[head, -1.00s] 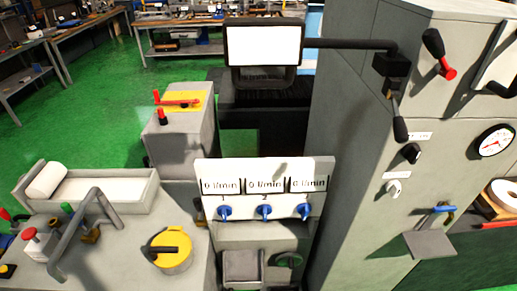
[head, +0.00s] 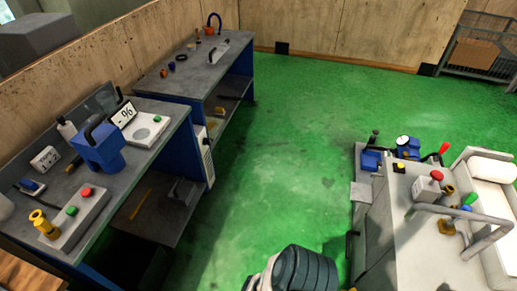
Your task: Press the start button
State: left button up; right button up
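A grey control box (head: 80,218) on the left workbench carries a green button (head: 71,210) and a red button (head: 87,192). On the grinder at the right, a small box holds a red mushroom button (head: 436,175). A small yellow-and-black control (head: 399,168) sits on the grinder's left end. No readable label shows which of these is the start button. A dark ribbed rounded part, seemingly mine, shows at the bottom edge. No gripper fingertips are visible, and nothing touches the buttons.
Bent grey handrails (head: 455,212) rise over the grinder. Green floor (head: 290,170) between bench and grinder is clear.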

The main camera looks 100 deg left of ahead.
aim_at(72, 210)
jog(key=u, duration=5.25)
